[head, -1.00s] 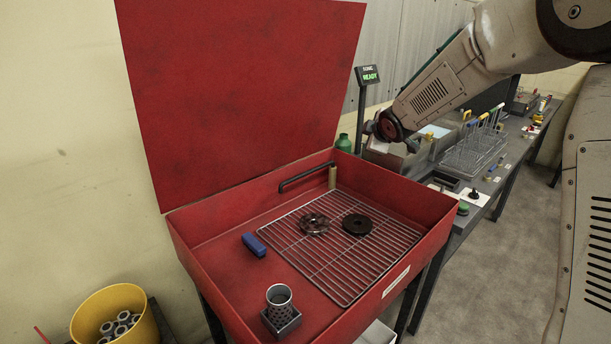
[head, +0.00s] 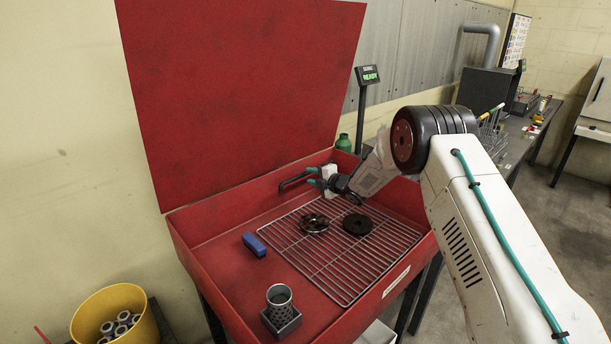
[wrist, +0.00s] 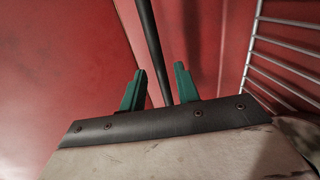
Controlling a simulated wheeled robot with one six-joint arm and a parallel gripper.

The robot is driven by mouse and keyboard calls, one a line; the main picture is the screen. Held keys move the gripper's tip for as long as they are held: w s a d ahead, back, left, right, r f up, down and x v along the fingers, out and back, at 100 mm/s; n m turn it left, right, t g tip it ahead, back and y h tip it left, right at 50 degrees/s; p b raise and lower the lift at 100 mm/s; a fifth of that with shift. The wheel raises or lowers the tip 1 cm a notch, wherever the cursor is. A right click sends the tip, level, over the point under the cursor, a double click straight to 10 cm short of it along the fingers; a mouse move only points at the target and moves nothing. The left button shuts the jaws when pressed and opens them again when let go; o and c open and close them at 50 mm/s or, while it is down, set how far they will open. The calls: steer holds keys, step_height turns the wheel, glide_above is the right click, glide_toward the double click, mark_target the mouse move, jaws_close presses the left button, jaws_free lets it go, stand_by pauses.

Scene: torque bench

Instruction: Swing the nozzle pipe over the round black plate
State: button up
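The dark nozzle pipe (head: 292,181) is over the left back part of the red basin, left of the plate. In the wrist view, the pipe (wrist: 149,38) runs between my gripper's green fingers. My gripper (head: 312,177) is open at the pipe's right part, with gaps showing beside the pipe (wrist: 160,75). The pipe's post at the back wall is largely hidden by my gripper. The round black plate (head: 357,231) lies flat on the wire rack, in front of and to the right of my gripper.
A blue block (head: 254,244) and a grey cup in a holder (head: 281,305) stand in the red basin (head: 198,238). Its raised lid (head: 240,90) stands behind.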

mark_target(305, 174)
steer(key=shift+x, duration=2.2)
jaws_close()
